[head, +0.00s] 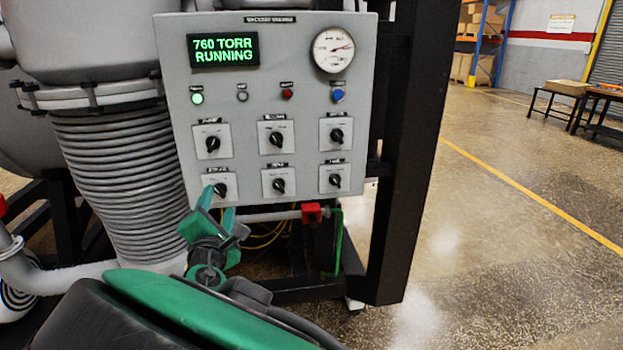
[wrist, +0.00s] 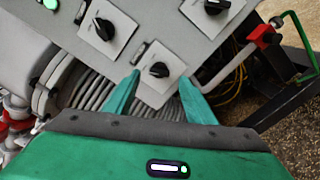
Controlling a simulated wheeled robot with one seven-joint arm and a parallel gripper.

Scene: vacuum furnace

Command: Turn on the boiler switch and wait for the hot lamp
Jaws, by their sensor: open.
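The grey control panel (head: 265,60) carries several black rotary switches in two rows; their labels are too small to read, so I cannot tell which is the boiler switch. My gripper (head: 217,206) is open at the lower-left switch (head: 219,189). In the wrist view, that switch (wrist: 158,70) lies beyond and between the two green fingertips (wrist: 161,82), with no visible contact. In the lamp row, the green lamp (head: 197,98) is lit. The clear lamp (head: 242,96) looks unlit. The red lamp (head: 287,93) and blue lamp (head: 338,95) look dark. I cannot read which lamp is the hot one.
The display (head: 223,50) reads 760 TORR RUNNING, beside a round gauge (head: 333,50). A ribbed duct (head: 115,170) stands left of the panel. A red-handled valve (head: 311,213) and pipe sit below it. A black post (head: 405,150) stands right; open floor (head: 500,220) lies beyond.

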